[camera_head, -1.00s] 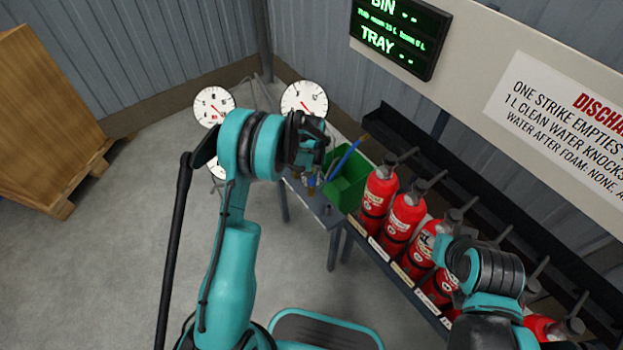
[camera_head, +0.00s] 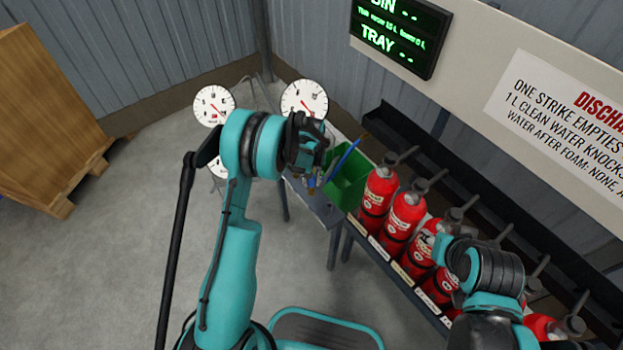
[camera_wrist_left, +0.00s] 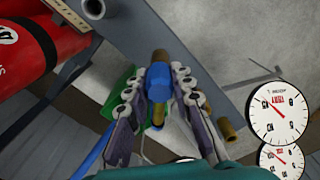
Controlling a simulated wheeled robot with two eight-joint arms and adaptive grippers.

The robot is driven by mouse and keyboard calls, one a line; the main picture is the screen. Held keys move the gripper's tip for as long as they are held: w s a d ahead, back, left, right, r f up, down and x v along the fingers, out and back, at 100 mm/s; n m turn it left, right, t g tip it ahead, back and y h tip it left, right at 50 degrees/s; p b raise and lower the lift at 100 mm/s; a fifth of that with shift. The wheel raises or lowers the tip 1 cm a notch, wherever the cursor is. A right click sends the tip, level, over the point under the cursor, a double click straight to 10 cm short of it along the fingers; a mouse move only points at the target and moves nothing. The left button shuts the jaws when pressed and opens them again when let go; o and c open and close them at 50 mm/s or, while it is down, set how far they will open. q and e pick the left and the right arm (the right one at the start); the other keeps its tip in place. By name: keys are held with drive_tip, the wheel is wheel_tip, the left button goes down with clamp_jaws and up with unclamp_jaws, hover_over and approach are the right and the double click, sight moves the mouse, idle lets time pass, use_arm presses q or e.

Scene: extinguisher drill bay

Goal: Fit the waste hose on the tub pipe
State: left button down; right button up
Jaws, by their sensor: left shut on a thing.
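My left gripper (camera_wrist_left: 158,92) is shut on a blue hose end (camera_wrist_left: 158,82), which sits between its two fingers in the left wrist view. A brass-coloured pipe piece (camera_wrist_left: 160,57) shows just past the hose end, in line with it; I cannot tell whether the hose is around it or only in front of it. The blue hose (camera_head: 347,155) also shows over the green tub (camera_head: 350,182) in the head view. There, my left gripper (camera_head: 313,178) is over the grey bench beside the tub and hides most of the hose end.
A second brass-coloured stub (camera_wrist_left: 226,130) stands to the right in the left wrist view. Red extinguishers (camera_head: 402,220) line the rack right of the tub. Dial gauges (camera_head: 304,100) stand behind the bench (camera_head: 322,212). A wooden crate (camera_head: 45,115) is far left; the floor between is clear.

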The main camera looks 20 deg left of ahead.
use_arm(q)
drive_tip(key=c, duration=1.2)
unclamp_jaws()
drive_tip(key=s+r+m+t, duration=0.1)
drive_tip(key=s+r, duration=0.2)
drive_tip(key=r, duration=0.7)
drive_tip(key=s+r+t, duration=0.1)
drive_tip(key=s+r, duration=0.2)
drive_tip(key=r, duration=0.8)
drive_tip(key=s+r+m+t, duration=0.1)
drive_tip(key=s, duration=0.5)
drive_tip(key=s+r+m+t, duration=0.1)
drive_tip(key=s+r+t, duration=0.1)
drive_tip(key=s, duration=0.5)
drive_tip(key=s+r+m+t, duration=0.1)
drive_tip(key=s+r+t, duration=0.1)
drive_tip(key=s, duration=0.4)
drive_tip(key=shift+s+a+r, duration=0.1)
drive_tip(key=shift+s+r, duration=0.15)
drive_tip(key=shift+s, duration=0.15)
